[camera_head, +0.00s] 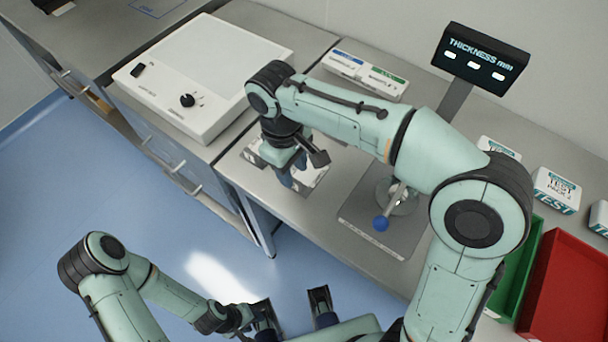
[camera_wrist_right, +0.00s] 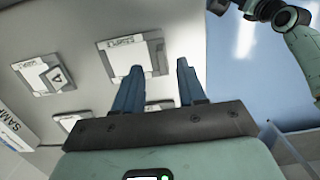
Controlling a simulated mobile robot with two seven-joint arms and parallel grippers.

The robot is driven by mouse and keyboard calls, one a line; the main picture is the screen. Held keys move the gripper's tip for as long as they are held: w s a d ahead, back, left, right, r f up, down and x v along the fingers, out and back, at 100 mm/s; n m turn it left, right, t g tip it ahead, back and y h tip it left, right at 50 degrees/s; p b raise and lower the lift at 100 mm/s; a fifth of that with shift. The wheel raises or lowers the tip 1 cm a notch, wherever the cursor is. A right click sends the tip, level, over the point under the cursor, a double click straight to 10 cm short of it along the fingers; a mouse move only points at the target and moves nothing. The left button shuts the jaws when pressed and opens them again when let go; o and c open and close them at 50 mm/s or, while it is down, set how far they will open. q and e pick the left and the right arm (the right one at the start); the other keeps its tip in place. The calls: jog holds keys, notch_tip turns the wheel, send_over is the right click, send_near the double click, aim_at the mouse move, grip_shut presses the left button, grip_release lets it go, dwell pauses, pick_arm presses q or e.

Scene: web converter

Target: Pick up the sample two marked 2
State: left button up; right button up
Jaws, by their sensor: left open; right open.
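In the right wrist view several flat square samples lie on a grey surface. One sample (camera_wrist_right: 115,47) lies just beyond my right gripper's fingers, its label too small to read. Another sample (camera_wrist_right: 42,76) at the left bears a dark mark that looks like a 4. Two more are partly hidden behind the gripper body and fingers. I cannot tell which is marked 2. My right gripper (camera_wrist_right: 158,68) is open and empty above the samples; in the head view it hangs over the counter and hides much of them. My left gripper (camera_head: 294,303) is open and empty, low over the floor.
A thickness gauge with a display (camera_head: 480,60) and a blue knob (camera_head: 381,224) stands right of the samples. A white device (camera_head: 205,65) is on the left. Green (camera_head: 515,275) and red (camera_head: 570,285) bins and test packs (camera_head: 556,188) are at the right.

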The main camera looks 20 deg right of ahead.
aim_at(294, 180)
jog(key=f, duration=0.3)
jog(key=shift+s+f, duration=0.15)
jog(key=shift+s, duration=0.05)
grip_shut()
